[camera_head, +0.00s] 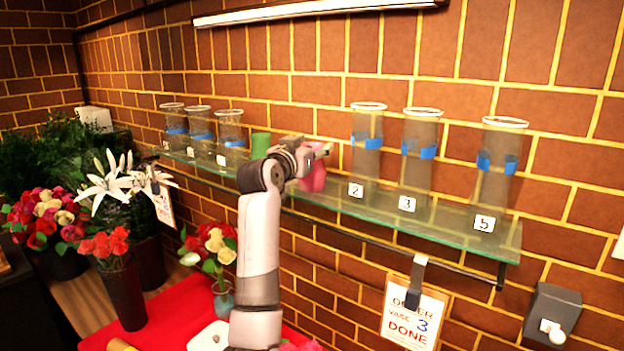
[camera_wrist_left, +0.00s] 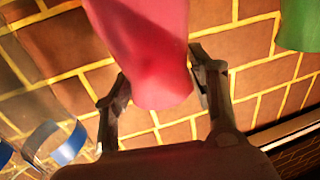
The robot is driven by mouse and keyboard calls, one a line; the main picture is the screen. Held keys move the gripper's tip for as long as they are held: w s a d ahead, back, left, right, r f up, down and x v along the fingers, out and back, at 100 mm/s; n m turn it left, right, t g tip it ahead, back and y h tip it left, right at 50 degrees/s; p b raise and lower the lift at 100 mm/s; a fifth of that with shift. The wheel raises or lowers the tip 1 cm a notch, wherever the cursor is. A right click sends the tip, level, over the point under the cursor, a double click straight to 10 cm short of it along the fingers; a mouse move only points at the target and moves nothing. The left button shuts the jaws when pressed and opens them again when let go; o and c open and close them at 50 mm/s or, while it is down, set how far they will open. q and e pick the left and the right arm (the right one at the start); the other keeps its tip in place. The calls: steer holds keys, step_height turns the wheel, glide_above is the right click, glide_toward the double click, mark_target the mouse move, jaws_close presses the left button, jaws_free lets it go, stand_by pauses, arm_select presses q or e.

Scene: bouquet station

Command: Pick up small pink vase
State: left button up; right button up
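The small pink vase (camera_head: 315,180) is at the glass shelf, behind my left gripper (camera_head: 318,150) in the head view. In the left wrist view the pink vase (camera_wrist_left: 160,50) lies between the two fingers of my left gripper (camera_wrist_left: 160,85). One finger is on each side, and both tips are at or very near its sides. Whether they press on it is not clear. Where the vase meets the shelf is partly hidden by my left arm. My right gripper is not in view.
A green vase (camera_head: 261,145) stands close by on the left. Clear cylinders with blue bands stand on both sides, including the one marked 2 (camera_head: 367,145). The glass shelf (camera_head: 330,203) runs along the brick wall. A DONE sign (camera_head: 412,315) hangs below it.

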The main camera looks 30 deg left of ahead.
arm_select(q)
jaws_close()
stand_by(0.4)
steer(key=shift+r, duration=0.1)
